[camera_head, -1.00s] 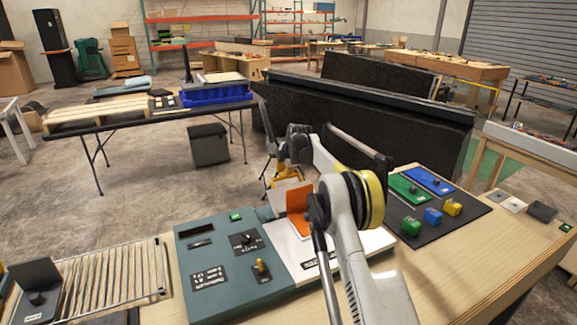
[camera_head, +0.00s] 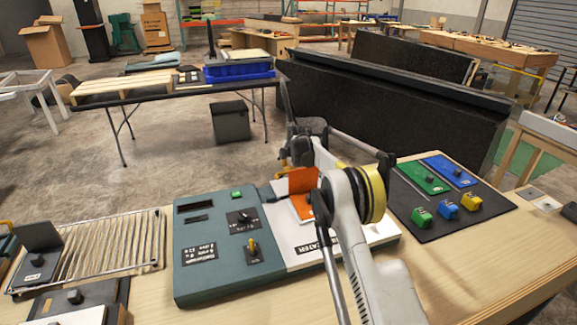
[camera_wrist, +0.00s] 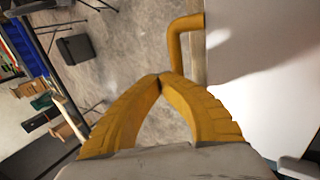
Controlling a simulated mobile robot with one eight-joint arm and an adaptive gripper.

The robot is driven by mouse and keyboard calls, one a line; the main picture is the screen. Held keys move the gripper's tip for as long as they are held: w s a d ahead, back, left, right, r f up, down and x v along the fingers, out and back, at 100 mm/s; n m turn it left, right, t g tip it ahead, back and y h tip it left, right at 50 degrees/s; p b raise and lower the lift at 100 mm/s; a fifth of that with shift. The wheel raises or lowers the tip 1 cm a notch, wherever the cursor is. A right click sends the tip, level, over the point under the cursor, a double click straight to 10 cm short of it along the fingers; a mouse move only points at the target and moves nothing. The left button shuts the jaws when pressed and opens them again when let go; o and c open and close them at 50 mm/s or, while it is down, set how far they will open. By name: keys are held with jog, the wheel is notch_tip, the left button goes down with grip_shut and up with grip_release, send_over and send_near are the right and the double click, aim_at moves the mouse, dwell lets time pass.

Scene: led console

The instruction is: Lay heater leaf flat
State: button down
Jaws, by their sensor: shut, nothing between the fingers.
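The dark teal console (camera_head: 211,272) sits on the wooden bench. A white panel (camera_head: 345,245) lettered as the heater adjoins its right side. An orange plate (camera_head: 302,181), likely the heater leaf, stands raised over that panel, partly hidden by my arm. In the wrist view a pale flat surface (camera_wrist: 265,70) fills the right side, with a bent ochre handle (camera_wrist: 187,24) at its left edge. My gripper (camera_wrist: 160,79) is shut and empty, its fingertips meeting just below and left of the handle, with no clear contact. In the head view it is mostly hidden behind my arm.
A wire rack (camera_head: 105,250) lies left of the console. A dark mat (camera_head: 465,212) with green, blue and yellow blocks lies on the right. A black partition (camera_head: 400,125) stands behind the bench. The right front of the bench top is clear.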

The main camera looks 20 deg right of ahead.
jog(key=shift+s+a+f, duration=0.1)
jog(key=shift+f, duration=0.25)
jog(key=v, duration=1.2)
jog(key=shift+r, duration=0.3)
jog(key=w+r+p, duration=0.7)
jog(key=w+p, duration=0.2)
jog(key=p, duration=0.1)
jog(key=shift+w+a, duration=0.1)
jog(key=shift+w, duration=0.05)
